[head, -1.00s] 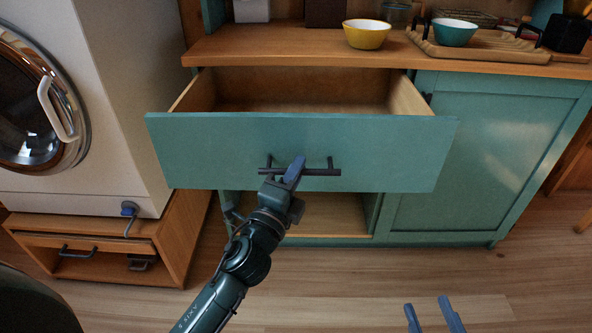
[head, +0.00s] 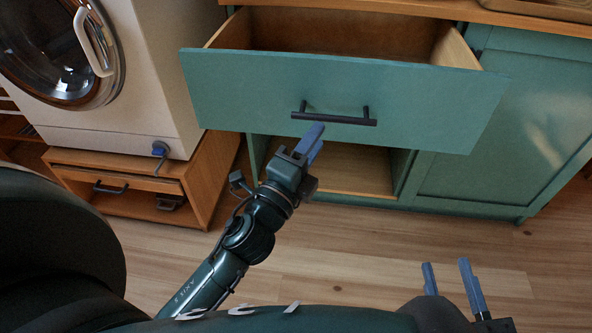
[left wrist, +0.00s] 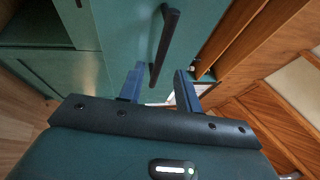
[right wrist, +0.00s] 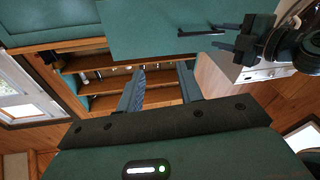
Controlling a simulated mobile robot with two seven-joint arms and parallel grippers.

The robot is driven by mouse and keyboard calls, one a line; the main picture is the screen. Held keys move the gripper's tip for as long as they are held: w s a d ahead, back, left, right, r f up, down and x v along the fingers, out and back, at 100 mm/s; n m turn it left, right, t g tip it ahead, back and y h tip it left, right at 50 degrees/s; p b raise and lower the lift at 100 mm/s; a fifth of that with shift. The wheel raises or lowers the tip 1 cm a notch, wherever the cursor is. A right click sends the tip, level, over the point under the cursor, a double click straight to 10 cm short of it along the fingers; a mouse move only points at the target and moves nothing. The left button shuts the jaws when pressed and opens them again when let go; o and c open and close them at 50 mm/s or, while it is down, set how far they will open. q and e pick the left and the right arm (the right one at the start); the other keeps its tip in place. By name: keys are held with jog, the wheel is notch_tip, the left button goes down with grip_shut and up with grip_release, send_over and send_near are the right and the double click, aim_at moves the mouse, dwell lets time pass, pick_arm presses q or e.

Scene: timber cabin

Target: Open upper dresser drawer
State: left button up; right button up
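The upper dresser drawer (head: 240,90) has a teal front and a wooden inside. It stands well out from the dresser, and its empty-looking interior shows from above. Its dark bar handle (head: 335,119) is on the front, and it also shows in the left wrist view (left wrist: 165,45). My left gripper (head: 316,140) is just below the handle, with its blue fingers apart and nothing held. In the left wrist view the fingers (left wrist: 159,82) are spread, with the handle ahead of them. My right gripper (head: 446,270) is low at the right, open and empty, away from the drawer.
A white front-loading washer (head: 160,75) stands left of the dresser on a wooden base (head: 215,175) with small drawers. A teal cabinet door (head: 500,135) is right of the drawer. Below the drawer is an open shelf (head: 350,172). The wooden floor (head: 370,265) in front is clear.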

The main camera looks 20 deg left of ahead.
pick_arm(q)
jog(key=b+v, duration=0.2)
jog(key=v, duration=0.4)
jog(key=shift+s, duration=0.3)
